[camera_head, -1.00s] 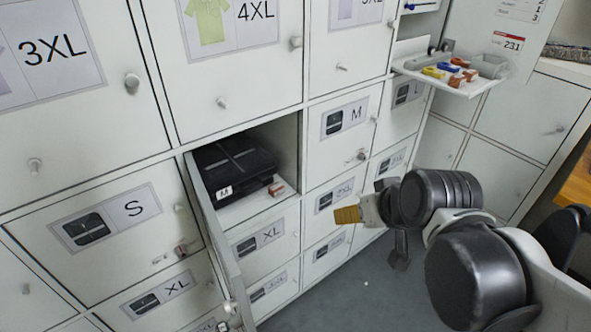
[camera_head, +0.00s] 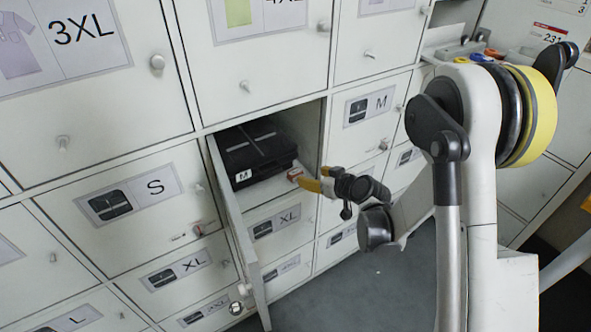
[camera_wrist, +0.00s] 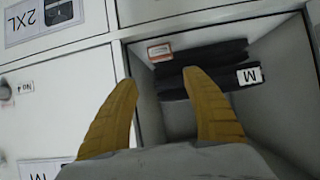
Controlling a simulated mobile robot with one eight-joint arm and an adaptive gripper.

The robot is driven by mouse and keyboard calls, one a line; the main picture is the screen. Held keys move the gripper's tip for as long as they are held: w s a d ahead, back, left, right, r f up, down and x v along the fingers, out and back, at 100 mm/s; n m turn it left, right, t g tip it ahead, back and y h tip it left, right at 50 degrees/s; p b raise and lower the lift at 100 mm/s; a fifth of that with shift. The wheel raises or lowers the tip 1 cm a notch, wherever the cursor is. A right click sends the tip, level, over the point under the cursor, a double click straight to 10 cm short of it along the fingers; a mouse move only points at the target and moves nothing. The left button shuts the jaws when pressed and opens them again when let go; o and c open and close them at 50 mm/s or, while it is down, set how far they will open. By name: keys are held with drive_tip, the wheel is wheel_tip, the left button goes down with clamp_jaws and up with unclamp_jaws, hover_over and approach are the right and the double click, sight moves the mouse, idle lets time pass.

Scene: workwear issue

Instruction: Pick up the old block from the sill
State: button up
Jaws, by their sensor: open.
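The old block (camera_head: 294,174), small and orange-red with a pale face, lies at the front right of the open locker compartment, beside a black folded garment pack (camera_head: 256,152) labelled M. In the wrist view the block (camera_wrist: 160,52) is beyond my fingertips, roughly in line with the gap between them. My gripper (camera_head: 316,180) has yellow fingers, open and empty, just right of the block at the compartment's opening. In the wrist view the fingers (camera_wrist: 160,80) stand apart with nothing between them. Whether a finger touches the block cannot be told.
The open compartment door (camera_head: 238,235) swings out at the left of the opening. Closed lockers with knobs surround it. A shelf with coloured blocks (camera_head: 470,54) is at upper right, partly hidden by my arm.

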sight(296, 173)
drive_tip(key=x, duration=0.4)
drive_tip(key=f+x, duration=0.1)
drive_tip(key=x, duration=0.1)
drive_tip(key=shift+s+a+f, duration=0.1)
drive_tip(key=shift+f, duration=0.2)
drive_tip(key=b+x, duration=0.2)
drive_tip(key=x, duration=0.1)
drive_tip(key=b+x, duration=0.1)
drive_tip(key=x, duration=0.1)
drive_tip(key=shift+w+a+r, duration=0.15)
drive_tip(key=shift+w+a, duration=0.15)
drive_tip(key=shift+r, duration=0.1)
drive_tip(key=c, duration=0.7)
